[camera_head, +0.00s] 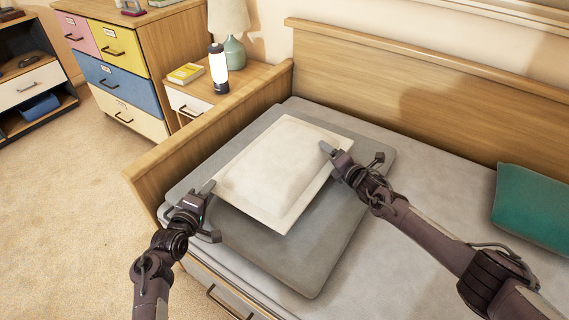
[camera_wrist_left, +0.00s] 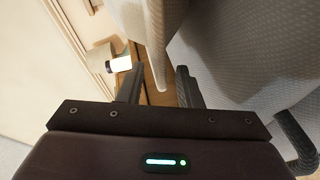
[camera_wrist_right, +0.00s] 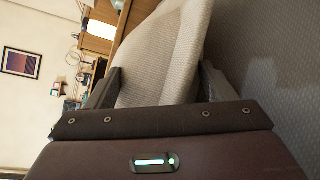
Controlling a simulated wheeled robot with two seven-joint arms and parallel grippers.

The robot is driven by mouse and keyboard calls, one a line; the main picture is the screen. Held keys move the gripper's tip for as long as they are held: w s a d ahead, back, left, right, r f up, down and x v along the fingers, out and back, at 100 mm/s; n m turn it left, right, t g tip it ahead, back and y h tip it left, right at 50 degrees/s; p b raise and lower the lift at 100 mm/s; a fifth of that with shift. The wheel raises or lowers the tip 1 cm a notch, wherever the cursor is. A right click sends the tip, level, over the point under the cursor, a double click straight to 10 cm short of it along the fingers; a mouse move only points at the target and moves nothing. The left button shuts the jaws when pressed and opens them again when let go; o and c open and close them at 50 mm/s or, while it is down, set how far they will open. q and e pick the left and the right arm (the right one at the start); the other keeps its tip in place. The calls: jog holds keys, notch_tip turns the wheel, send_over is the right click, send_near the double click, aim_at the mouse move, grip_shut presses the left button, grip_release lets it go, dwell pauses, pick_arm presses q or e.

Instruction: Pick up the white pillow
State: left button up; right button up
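The white pillow (camera_head: 277,165) lies over a larger grey cushion (camera_head: 330,262) on the bed and overlaps it at an angle. My left gripper (camera_head: 206,189) is at the pillow's left corner. In the left wrist view the pillow's edge (camera_wrist_left: 160,30) reaches down between the two separated fingers (camera_wrist_left: 162,90); whether they grip it is unclear. My right gripper (camera_head: 330,150) is at the pillow's right side. In the right wrist view its fingers (camera_wrist_right: 160,92) stand wide apart with the pillow (camera_wrist_right: 160,70) between them. The pillow's underside is hidden.
The bed has a wooden headboard (camera_head: 430,85) and a wooden side panel (camera_head: 205,130) near my left arm. A teal pillow (camera_head: 532,208) lies at the right. A nightstand (camera_head: 245,88) holds a lamp (camera_head: 229,30), bottle (camera_head: 218,70) and yellow book (camera_head: 186,74).

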pick_arm(q)
grip_shut()
pick_arm(e)
jog(key=c, duration=0.7)
jog(key=shift+s, duration=0.1)
jog(key=c, duration=0.4)
pick_arm(q)
jog(key=shift+d, duration=0.1)
pick_arm(e)
jog(key=shift+c, duration=0.2)
jog(key=shift+f, duration=0.1)
pick_arm(q)
jog(key=shift+r, duration=0.25)
pick_arm(e)
jog(key=shift+a, duration=0.15)
